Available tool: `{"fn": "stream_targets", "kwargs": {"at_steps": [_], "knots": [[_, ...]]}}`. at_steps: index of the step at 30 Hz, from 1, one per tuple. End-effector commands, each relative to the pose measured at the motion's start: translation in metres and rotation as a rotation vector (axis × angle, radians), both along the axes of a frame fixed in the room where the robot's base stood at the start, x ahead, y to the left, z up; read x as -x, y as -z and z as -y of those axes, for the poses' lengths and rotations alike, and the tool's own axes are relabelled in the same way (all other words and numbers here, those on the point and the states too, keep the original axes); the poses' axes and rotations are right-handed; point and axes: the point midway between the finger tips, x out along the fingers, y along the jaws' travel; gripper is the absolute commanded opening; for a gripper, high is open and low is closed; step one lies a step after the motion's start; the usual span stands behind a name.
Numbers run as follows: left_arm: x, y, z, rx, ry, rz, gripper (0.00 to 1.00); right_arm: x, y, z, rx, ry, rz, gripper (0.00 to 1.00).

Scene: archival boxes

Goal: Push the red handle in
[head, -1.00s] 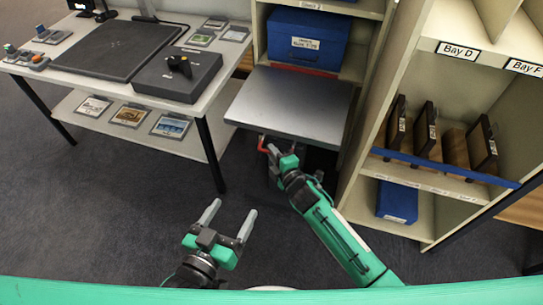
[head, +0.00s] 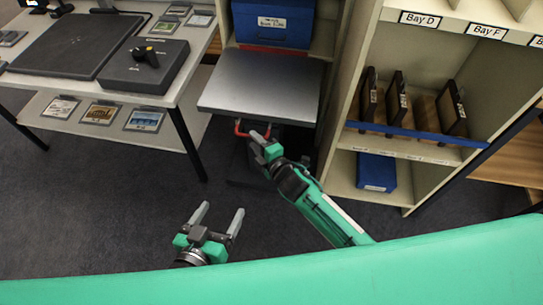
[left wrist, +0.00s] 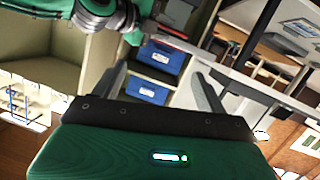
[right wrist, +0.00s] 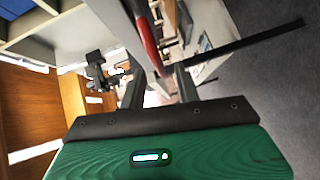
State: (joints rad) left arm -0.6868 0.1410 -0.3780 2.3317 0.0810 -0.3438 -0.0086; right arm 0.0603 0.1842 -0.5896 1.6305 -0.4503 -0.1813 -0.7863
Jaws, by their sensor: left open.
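The red handle (head: 238,128) is under the front edge of a grey pull-out shelf (head: 262,86), which sticks out of the shelving below a blue box. My right gripper (head: 259,137) is at the right end of the handle in the head view. In the right wrist view the red handle (right wrist: 143,35) runs up from near the fingertips; the fingers stand a little apart, and whether they grip it is unclear. My left gripper (head: 219,218) is open and empty, low over the floor, nearer to me and apart from the handle.
A table (head: 185,88) with a dark mat and a grey case stands at the left. The blue box (head: 272,22) sits above the pull-out shelf. Shelving (head: 352,140) with upright frames and a blue box is close at the right. Carpeted floor (head: 100,220) is open at front left.

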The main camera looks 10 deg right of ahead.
Motion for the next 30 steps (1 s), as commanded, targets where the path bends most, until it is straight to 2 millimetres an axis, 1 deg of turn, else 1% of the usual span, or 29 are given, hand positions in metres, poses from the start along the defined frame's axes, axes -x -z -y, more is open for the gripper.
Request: {"fn": "stream_targets", "kwargs": {"at_steps": [1,3,9,15,20,29,30], "knots": [[0.0,-0.001,-0.002,-0.013,0.001,-0.023,0.75,0.011,-0.002,0.006,0.001,0.001,-0.003,0.33],[0.003,0.003,-0.004,-0.033,0.006,-0.063,0.75,0.024,-0.005,0.012,0.001,0.001,-0.003,0.33],[0.001,0.006,-0.015,-0.085,0.002,-0.133,0.75,0.057,-0.009,0.03,0.002,0.0,-0.004,0.33],[0.002,0.008,-0.021,-0.114,0.001,-0.179,0.75,0.08,-0.013,0.042,0.002,0.001,0.0,0.33],[0.002,0.01,-0.023,-0.124,0.0,-0.194,0.75,0.088,-0.014,0.046,0.002,0.001,0.0,0.33],[0.003,0.01,-0.024,-0.126,0.0,-0.199,0.75,0.089,-0.014,0.047,0.001,0.001,0.0,0.33],[0.003,0.01,-0.024,-0.126,0.0,-0.199,0.75,0.089,-0.014,0.047,0.001,0.001,0.0,0.27]]}}
